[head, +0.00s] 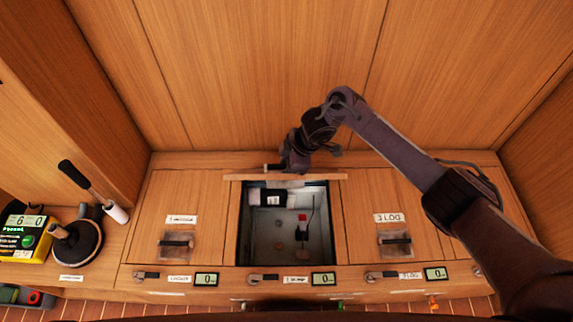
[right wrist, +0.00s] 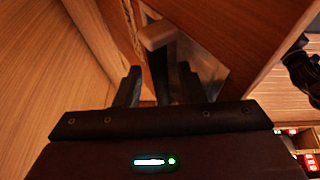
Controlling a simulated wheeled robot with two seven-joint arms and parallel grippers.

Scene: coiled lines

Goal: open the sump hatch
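The middle hatch, which I take to be the sump hatch, stands open, its lid (head: 245,177) raised and seen nearly edge-on at the back of the opening. The opening shows a grey-walled compartment (head: 318,250) with a dark box (head: 270,198), a small red-topped part (head: 302,217) and a thin dark rod. My right gripper (head: 284,168) is at the lid's upper edge, partly hidden by its own wrist. My left gripper is out of view.
A closed hatch with a clear-cased handle (head: 177,245) lies at left, and another, labelled 3 LOG (head: 389,217), at right. Latches and small displays (head: 323,279) line the front edge. Wooden walls enclose the back.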

